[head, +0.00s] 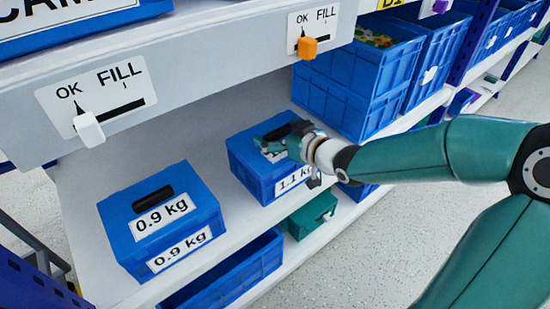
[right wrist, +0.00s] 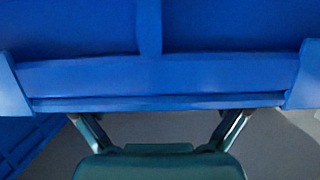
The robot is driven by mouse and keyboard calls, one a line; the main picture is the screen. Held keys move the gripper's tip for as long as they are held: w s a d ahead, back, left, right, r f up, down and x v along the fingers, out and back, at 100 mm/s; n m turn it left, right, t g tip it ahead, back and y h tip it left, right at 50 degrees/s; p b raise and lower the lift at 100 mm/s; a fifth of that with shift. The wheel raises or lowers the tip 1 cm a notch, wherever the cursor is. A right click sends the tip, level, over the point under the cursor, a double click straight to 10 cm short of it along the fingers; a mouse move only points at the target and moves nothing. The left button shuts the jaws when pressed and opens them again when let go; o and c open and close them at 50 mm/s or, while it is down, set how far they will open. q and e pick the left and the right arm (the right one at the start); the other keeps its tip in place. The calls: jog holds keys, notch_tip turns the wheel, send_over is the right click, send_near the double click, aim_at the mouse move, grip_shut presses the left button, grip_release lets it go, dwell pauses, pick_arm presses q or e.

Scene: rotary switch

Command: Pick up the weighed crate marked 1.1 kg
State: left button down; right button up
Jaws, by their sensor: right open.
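The blue crate marked 1.1 kg (head: 247,172) stands on the grey shelf in the middle of the head view. Its front label is partly covered by my right arm. My right gripper (head: 279,140) is at the top of this crate, over its dark handle slot and top label. In the right wrist view, a blue surface (right wrist: 150,76) fills the upper part close up, and the open fingers (right wrist: 160,122) reach up to its lower edge. Whether the fingers touch the crate cannot be told. My left gripper is not in view.
A blue 0.9 kg crate (head: 190,198) stands to the left on the same shelf. Taller blue bins (head: 345,100) stand behind to the right. A ledge with a white switch (head: 89,130) and an orange switch (head: 307,47) overhangs. A green box (head: 312,215) sits below.

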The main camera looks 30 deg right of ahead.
jog(key=c, duration=1.7)
jog(key=shift+d+r, duration=0.1)
jog(key=shift+r, duration=0.2)
